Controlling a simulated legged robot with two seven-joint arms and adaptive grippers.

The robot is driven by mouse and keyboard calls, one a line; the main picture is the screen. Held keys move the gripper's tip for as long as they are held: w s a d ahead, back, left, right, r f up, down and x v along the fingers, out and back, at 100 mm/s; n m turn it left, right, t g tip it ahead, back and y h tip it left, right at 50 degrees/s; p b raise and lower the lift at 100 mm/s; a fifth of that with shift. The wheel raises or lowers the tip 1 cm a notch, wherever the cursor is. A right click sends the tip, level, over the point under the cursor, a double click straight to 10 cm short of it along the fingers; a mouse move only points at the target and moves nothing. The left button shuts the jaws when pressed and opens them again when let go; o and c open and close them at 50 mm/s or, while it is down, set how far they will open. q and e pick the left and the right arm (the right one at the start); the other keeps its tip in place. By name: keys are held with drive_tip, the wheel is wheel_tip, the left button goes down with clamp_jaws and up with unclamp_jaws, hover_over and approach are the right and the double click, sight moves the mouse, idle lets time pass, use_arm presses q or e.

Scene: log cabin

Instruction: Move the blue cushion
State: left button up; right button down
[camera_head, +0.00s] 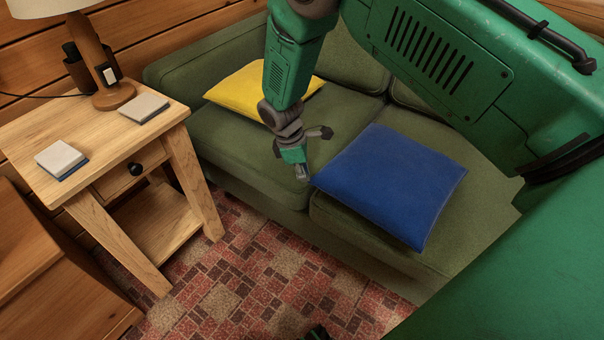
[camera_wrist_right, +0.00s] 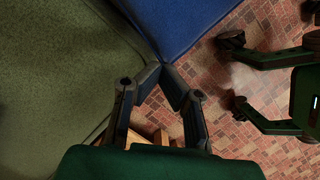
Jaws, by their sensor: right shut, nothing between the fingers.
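The blue cushion (camera_head: 392,184) lies on the right seat of the green sofa, its left corner reaching over the seat's front edge. Its corner also shows at the top of the right wrist view (camera_wrist_right: 185,22). My right gripper (camera_head: 302,174) points down just left of that corner, in front of the sofa. In the wrist view its fingertips (camera_wrist_right: 163,76) are together at the cushion's corner, with nothing between them; I cannot tell whether they touch it. My left gripper (camera_wrist_right: 236,70) shows at the right of the wrist view, fingers spread and empty, over the floor.
A yellow cushion (camera_head: 258,92) lies on the sofa's left seat (camera_head: 222,138), behind my right forearm. A wooden side table (camera_head: 95,135) with a lamp (camera_head: 100,60) and two coaster-like blocks stands at the left. The patterned floor (camera_head: 250,270) in front is clear.

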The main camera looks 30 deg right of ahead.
sight(350, 171)
drive_tip(key=s+d+p, duration=0.2)
drive_tip(key=d, duration=0.1)
drive_tip(key=s+d+p, duration=0.2)
drive_tip(key=d, duration=0.1)
drive_tip(key=s+d+p, duration=0.2)
drive_tip(key=d+p, duration=0.1)
drive_tip(key=shift+s+d+r, duration=0.3)
drive_tip(key=shift+s, duration=0.05)
drive_tip(key=s+d+p, duration=0.1)
drive_tip(key=s+d, duration=0.1)
drive_tip(key=d, duration=0.1)
drive_tip(key=s+d+p, duration=0.1)
drive_tip(key=s+d, duration=0.1)
drive_tip(key=d, duration=0.1)
drive_tip(key=s+d+p, duration=0.1)
drive_tip(key=s+d, duration=0.1)
drive_tip(key=d, duration=0.2)
drive_tip(key=shift+s+f+p, duration=0.35)
drive_tip(key=shift+s+p, duration=0.05)
drive_tip(key=shift+a, duration=0.1)
